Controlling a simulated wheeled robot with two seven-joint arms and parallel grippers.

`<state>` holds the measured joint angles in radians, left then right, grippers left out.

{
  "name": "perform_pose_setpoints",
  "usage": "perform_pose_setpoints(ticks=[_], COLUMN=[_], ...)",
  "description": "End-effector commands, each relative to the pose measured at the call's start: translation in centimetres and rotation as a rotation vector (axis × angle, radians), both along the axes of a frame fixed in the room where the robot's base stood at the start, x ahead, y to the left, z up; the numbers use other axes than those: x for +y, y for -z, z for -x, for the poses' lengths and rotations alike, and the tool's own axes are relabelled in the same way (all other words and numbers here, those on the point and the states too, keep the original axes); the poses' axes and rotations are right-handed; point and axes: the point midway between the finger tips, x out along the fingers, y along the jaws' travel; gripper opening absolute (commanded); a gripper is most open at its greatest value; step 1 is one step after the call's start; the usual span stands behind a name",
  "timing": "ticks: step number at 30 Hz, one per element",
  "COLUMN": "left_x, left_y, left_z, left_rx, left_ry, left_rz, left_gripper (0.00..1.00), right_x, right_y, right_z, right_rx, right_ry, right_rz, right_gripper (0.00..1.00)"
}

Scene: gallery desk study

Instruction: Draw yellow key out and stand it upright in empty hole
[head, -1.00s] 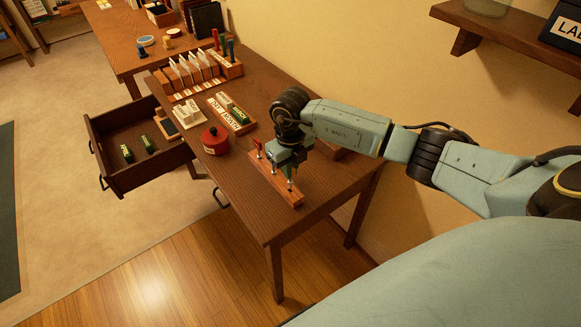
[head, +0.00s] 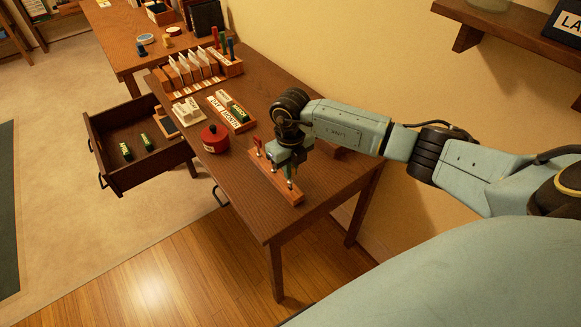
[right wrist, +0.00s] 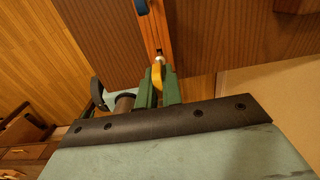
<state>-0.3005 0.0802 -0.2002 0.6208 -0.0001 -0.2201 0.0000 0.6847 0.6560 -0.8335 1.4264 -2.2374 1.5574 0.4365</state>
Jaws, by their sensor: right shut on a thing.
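A long wooden key rack (head: 262,173) lies near the front of the desk. My right gripper (head: 289,176) is over its near half. In the right wrist view its green fingers (right wrist: 160,88) are shut on the yellow key (right wrist: 157,76). The key's metal end points at the rack (right wrist: 153,32), beside a dark hole; I cannot tell whether its tip is still in the wood. A red key (head: 258,142) stands at the rack's far end. A blue key (right wrist: 141,6) shows at the top of the wrist view. My left gripper is out of view.
A red round pot (head: 215,139) stands left of the rack. Behind it are a day-month block tray (head: 236,120) and a card holder (head: 195,75). An open drawer (head: 128,165) juts out left. The near desk corner is clear.

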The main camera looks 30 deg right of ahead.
Motion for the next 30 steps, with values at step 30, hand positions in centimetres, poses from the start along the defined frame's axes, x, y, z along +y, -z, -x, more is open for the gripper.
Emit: perform_pose_setpoints(ticks=[30], left_x=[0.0], left_y=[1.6], left_z=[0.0], left_rx=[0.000], left_ry=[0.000], left_rz=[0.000], left_gripper=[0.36], right_x=[0.0], right_y=[2.1], right_z=[0.0], right_rx=[-0.001], right_ry=[0.001], right_rz=[0.000], right_gripper=[0.00])
